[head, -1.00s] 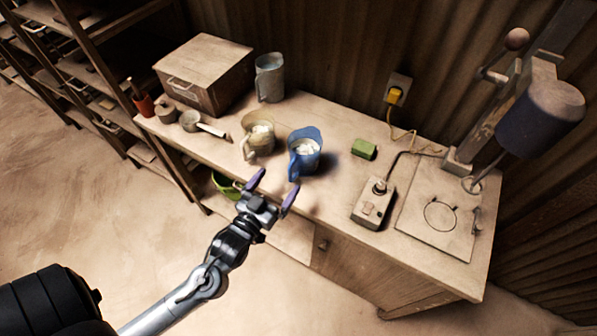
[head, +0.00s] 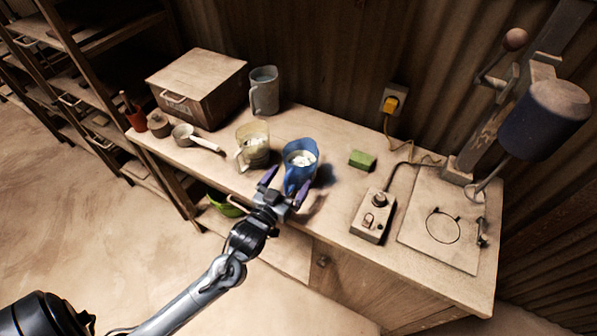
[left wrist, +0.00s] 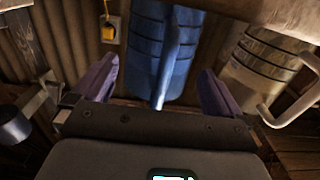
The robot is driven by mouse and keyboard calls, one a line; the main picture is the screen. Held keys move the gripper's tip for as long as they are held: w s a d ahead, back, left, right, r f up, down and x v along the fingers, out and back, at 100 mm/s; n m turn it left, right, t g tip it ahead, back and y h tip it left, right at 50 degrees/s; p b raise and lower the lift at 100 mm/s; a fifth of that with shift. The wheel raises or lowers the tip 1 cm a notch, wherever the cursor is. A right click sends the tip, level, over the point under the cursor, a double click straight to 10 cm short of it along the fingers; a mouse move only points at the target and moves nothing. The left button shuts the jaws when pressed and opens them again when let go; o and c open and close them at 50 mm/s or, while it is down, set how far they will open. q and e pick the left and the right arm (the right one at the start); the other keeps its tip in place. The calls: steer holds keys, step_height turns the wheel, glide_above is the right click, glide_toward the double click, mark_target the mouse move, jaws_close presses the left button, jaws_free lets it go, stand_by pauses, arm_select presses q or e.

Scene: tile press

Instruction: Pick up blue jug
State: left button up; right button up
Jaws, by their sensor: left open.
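The blue jug (head: 300,163) stands upright on the bench and holds white lumps. In the left wrist view the blue jug (left wrist: 146,50) fills the upper middle, its handle (left wrist: 167,60) facing my gripper. My left gripper (head: 286,190) is open at the jug's near side. In the left wrist view its purple fingers (left wrist: 160,82) stand to either side of the handle, with gaps on both sides. I cannot tell whether anything touches. My right gripper is not in view.
A clear jug (head: 253,146) with white lumps stands close left of the blue one. A grey jug (head: 264,92) and a box (head: 197,88) are behind. A green block (head: 362,159), a control box (head: 373,216) and a press (head: 541,118) are to the right.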

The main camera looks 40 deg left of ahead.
arm_select(q)
steer(key=shift+w+a, duration=0.15)
steer(key=shift+w, duration=0.55)
steer(key=shift+w+a, duration=0.1)
steer(key=shift+w, duration=0.55)
steer(key=c, duration=1.1)
steer(key=shift+c, duration=0.6)
steer(key=shift+r, duration=0.2)
